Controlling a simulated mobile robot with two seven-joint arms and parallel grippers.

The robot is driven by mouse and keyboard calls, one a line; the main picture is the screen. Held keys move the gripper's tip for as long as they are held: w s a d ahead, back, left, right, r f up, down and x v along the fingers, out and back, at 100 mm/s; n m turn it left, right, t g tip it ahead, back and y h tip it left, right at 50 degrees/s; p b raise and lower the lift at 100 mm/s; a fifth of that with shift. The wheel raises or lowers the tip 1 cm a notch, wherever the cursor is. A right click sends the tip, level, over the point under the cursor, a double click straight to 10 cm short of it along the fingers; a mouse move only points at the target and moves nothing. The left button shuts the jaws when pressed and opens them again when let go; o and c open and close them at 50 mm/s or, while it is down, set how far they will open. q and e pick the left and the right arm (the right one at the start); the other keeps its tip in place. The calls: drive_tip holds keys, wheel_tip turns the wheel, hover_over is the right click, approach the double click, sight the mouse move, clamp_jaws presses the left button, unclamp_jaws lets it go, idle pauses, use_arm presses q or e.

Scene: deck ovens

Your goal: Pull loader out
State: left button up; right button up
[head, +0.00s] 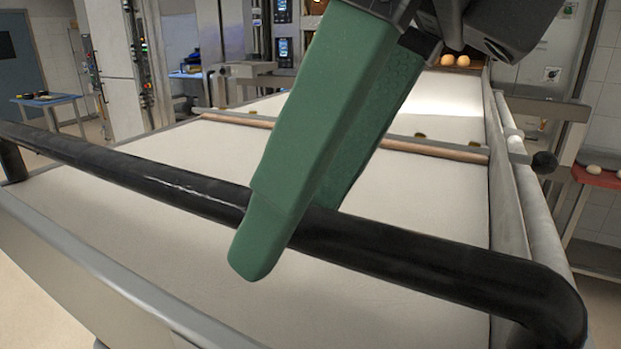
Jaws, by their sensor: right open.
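The loader (400,205) is a long pale belt bed with metal side rails, stretching away toward the ovens at the back. Its black tubular handle bar (140,172) runs across the near end, from the left edge to the lower right. My right gripper (290,235) comes down from the top with two green fingers. The near finger passes in front of the bar and its tip hangs just below it. The other finger is partly hidden behind the near one, and its tip is hidden. The jaws are open, about the bar; contact cannot be told. My left gripper is not in view.
A wooden crossbar (430,149) lies across the loader. Round dough pieces (455,60) sit at its far end. A red tray (600,177) with dough stands at the right. A blue-topped table (45,100) stands far left, with open floor near it.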

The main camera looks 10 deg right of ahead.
drive_tip(key=shift+w+d, duration=0.1)
idle(0.3)
drive_tip(key=p+v, duration=0.2)
drive_tip(key=v, duration=1)
drive_tip(key=shift+r, duration=0.2)
drive_tip(key=shift+d, duration=0.1)
